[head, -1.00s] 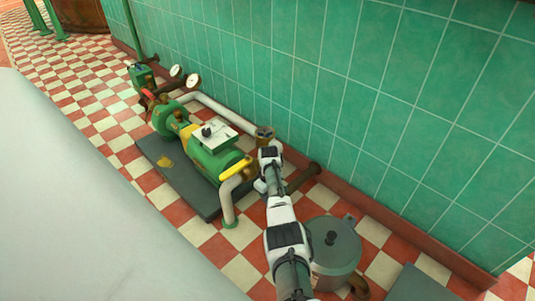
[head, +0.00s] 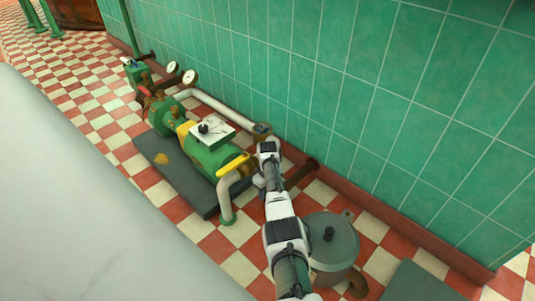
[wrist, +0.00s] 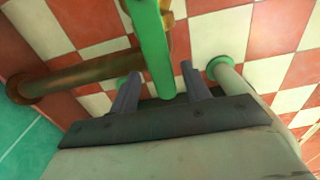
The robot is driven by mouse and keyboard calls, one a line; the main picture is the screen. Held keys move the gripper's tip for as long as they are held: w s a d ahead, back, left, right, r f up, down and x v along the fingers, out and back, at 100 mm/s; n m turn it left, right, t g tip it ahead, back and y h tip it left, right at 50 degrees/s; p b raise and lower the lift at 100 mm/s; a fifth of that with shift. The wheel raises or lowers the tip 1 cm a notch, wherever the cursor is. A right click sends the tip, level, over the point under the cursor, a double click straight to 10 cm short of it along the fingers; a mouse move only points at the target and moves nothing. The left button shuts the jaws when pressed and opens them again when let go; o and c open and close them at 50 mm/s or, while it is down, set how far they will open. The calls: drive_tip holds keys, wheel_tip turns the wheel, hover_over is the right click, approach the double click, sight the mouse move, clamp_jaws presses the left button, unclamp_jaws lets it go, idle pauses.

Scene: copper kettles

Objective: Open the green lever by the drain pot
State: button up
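The green lever (wrist: 152,48) shows in the wrist view as a long green bar running down from the top edge between my fingers. My gripper (wrist: 160,70) is open, with one dark finger on each side of the lever. Gaps show on both sides, so it is not clamped. In the head view my arm covers the lever. The drain pot (head: 335,250), grey with a lid and dark knob, stands on the floor to the right of my arm.
A green pump (head: 210,155) on a dark base plate (head: 180,180) stands left of my arm, with a yellow handle (head: 233,164) and pale pipes. A rusty pipe (wrist: 70,75) runs left of the lever. The green tiled wall (head: 350,90) stands close behind.

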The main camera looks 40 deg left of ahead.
drive_tip(key=shift+r, duration=0.1)
wheel_tip(320, 180, up, 14)
drive_tip(key=p, duration=0.6)
drive_tip(key=shift+f, duration=0.2)
